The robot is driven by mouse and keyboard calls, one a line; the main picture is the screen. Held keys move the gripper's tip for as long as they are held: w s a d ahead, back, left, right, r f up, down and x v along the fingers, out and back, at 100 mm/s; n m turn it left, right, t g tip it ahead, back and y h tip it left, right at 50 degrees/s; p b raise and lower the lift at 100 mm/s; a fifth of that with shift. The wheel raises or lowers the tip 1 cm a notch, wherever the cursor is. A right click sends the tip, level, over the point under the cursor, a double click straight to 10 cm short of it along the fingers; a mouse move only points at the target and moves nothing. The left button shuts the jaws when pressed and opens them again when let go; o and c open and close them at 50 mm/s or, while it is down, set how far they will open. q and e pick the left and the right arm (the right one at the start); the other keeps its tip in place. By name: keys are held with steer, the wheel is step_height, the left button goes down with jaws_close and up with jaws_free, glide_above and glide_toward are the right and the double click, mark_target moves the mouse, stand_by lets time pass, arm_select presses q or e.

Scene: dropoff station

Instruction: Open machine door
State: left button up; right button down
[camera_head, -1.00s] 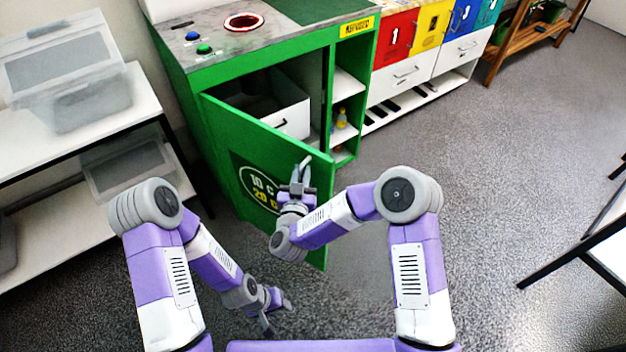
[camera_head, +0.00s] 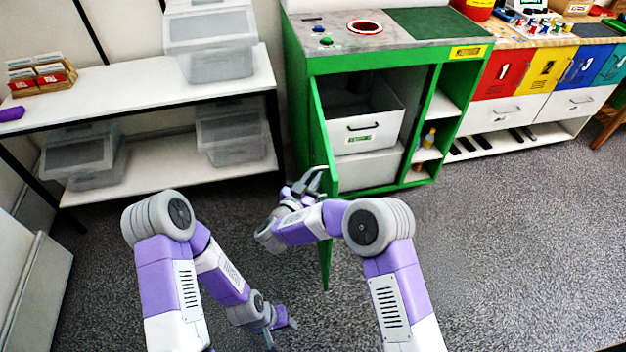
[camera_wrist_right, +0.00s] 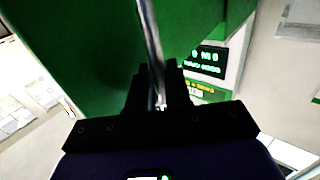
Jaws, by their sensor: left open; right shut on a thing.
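The green machine (camera_head: 300,110) stands at the back centre of the head view. Its green door (camera_head: 322,140) is swung wide open and seen nearly edge-on, with the inside of the cabinet exposed. My right gripper (camera_head: 312,184) is at the door's free side, shut on the metal door handle (camera_head: 316,170). In the right wrist view the handle (camera_wrist_right: 150,40) runs between the fingers (camera_wrist_right: 160,95), with the green door behind it. My left gripper (camera_head: 283,330) is open and empty, low over the floor, away from the door.
Inside the cabinet is a white bin (camera_head: 365,122) with a black handle. Small bottles (camera_head: 429,138) stand on a side shelf. A white shelf table (camera_head: 130,82) with clear boxes (camera_head: 208,50) stands to the left. Coloured drawers (camera_head: 497,75) are to the right. Floor is clear at right.

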steer(key=shift+w+d+r, duration=0.15)
steer(key=shift+w+r, duration=0.1)
steer(key=shift+r, duration=0.1)
steer(key=c, duration=1.4)
jaws_free()
steer(key=shift+o, duration=0.9)
steer(key=shift+w+f, duration=0.2)
steer(key=shift+f, duration=0.05)
steer(key=shift+s, duration=0.1)
steer(key=p+v, duration=0.2)
steer(key=v, duration=0.5)
steer(key=shift+s, duration=0.25)
